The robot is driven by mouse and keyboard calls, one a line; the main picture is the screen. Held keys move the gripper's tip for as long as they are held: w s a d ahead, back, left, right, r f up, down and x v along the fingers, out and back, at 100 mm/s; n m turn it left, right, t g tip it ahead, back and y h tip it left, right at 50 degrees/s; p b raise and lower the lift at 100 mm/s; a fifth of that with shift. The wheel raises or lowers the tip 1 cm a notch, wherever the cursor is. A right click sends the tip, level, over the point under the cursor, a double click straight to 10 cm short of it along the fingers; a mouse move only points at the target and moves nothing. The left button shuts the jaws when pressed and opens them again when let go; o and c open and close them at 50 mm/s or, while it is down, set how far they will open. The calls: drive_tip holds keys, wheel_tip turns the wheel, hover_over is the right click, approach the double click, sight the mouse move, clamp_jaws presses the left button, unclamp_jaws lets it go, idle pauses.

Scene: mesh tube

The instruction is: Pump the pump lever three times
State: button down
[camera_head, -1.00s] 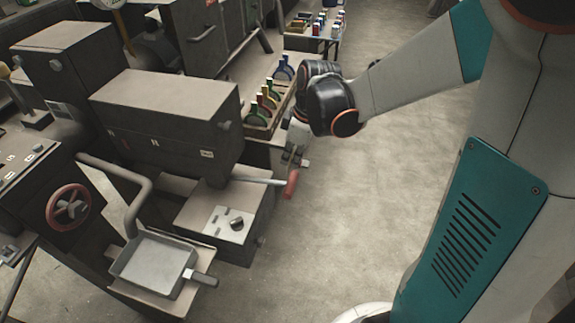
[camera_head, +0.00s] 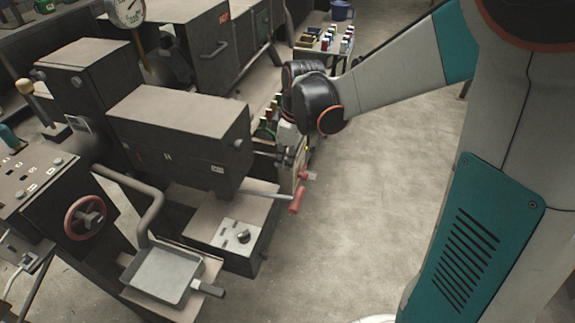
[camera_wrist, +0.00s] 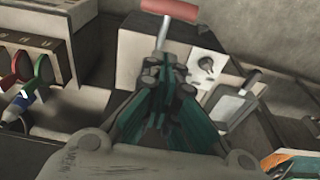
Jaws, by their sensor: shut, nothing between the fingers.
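The pump lever is a metal rod with a red handle (camera_head: 297,200), sticking out to the right from a low box-shaped unit (camera_head: 215,250) in the head view. In the wrist view the red handle (camera_wrist: 168,9) lies at the top centre, just beyond my fingertips. My gripper (camera_wrist: 168,68) is shut and empty, its fingers pointing toward the handle; a gap seems to remain between them. In the head view my gripper (camera_head: 290,152) is partly hidden by my wrist and sits above and behind the handle.
A large dark machine block (camera_head: 180,135) stands left of the lever. A red handwheel (camera_head: 85,217) and a square pan (camera_head: 165,275) are further left and front. Colourful-handled tools (camera_wrist: 30,65) stand left in the wrist view. The floor (camera_head: 370,230) to the right is clear.

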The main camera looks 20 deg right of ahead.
drive_tip(key=b, duration=0.2)
hover_over(287, 197)
drive_tip(key=w+a, duration=0.1)
wheel_tip(287, 197, down, 7)
drive_tip(key=shift+w+f, duration=0.1)
drive_tip(key=f, duration=0.1)
drive_tip(key=s+d+f+b, duration=0.1)
drive_tip(key=shift+d+f, duration=0.1)
drive_tip(key=shift+f, duration=0.3)
drive_tip(key=shift+s+d+f, duration=0.25)
drive_tip(key=shift+f, duration=0.1)
drive_tip(key=shift+f, duration=0.1)
